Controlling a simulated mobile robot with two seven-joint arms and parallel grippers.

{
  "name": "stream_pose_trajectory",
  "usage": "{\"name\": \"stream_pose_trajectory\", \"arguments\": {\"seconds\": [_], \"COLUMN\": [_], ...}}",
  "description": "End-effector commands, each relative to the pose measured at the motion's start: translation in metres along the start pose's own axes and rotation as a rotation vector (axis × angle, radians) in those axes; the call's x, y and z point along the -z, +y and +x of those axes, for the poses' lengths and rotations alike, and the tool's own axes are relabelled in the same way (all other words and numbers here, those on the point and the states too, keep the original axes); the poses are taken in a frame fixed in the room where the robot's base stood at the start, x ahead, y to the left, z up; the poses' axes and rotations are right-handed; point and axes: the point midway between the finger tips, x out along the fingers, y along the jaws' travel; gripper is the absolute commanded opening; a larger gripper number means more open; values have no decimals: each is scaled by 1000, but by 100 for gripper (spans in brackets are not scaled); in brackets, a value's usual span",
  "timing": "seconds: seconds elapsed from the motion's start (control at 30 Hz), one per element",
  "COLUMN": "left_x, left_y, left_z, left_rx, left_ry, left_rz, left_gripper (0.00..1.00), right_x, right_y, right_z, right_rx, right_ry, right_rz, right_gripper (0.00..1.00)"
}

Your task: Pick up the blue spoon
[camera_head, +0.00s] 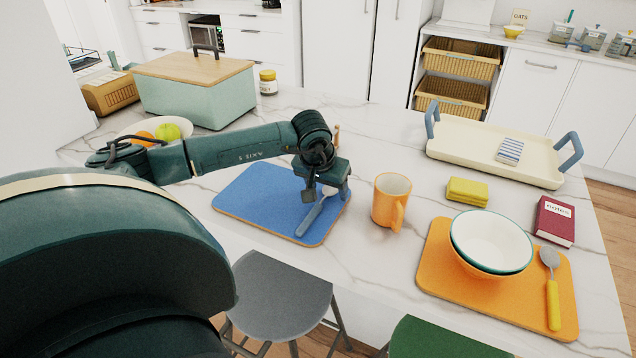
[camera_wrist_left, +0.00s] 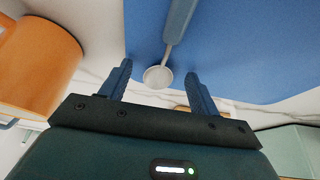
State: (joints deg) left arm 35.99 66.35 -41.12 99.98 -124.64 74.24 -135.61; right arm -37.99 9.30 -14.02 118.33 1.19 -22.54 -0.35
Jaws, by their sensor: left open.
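The blue spoon (camera_head: 309,219) lies on the blue placemat (camera_head: 252,208), its blue handle pointing toward the near edge and its pale bowl under my left gripper (camera_head: 324,194). In the left wrist view the spoon handle (camera_wrist_left: 180,18) runs away from me, and its round bowl lies between the two fingertips of my left gripper (camera_wrist_left: 158,72). The gripper is open and holds nothing. Its fingers partly cover the bowl in the head view. I cannot tell how far the fingertips are above the mat. My right gripper is out of view.
An orange mug (camera_head: 390,201) stands close to the right of my left gripper. An orange placemat (camera_head: 440,284) holds a white bowl (camera_head: 490,241) and a yellow-handled spoon (camera_head: 553,300). A fruit plate (camera_head: 185,137) stands behind the arm. Stools (camera_head: 272,290) stand below the counter's front edge.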

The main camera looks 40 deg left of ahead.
Motion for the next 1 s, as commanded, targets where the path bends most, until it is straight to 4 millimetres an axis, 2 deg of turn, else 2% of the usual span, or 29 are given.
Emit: {"name": "stream_pose_trajectory", "arguments": {"seconds": [0.07,0.6,0.87,1.0], "left_x": [0,0,2,9], "left_y": [0,0,0,0], "left_z": [0,-1,-3,-18], "left_rx": [0,0,0,0], "left_ry": [0,0,2,5], "left_rz": [0,-1,-1,-1], "left_gripper": [58,14,13,13], "right_x": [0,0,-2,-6], "right_y": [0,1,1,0], "right_z": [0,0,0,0], "right_rx": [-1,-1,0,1], "right_ry": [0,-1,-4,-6], "right_rz": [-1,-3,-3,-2], "right_gripper": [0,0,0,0]}}
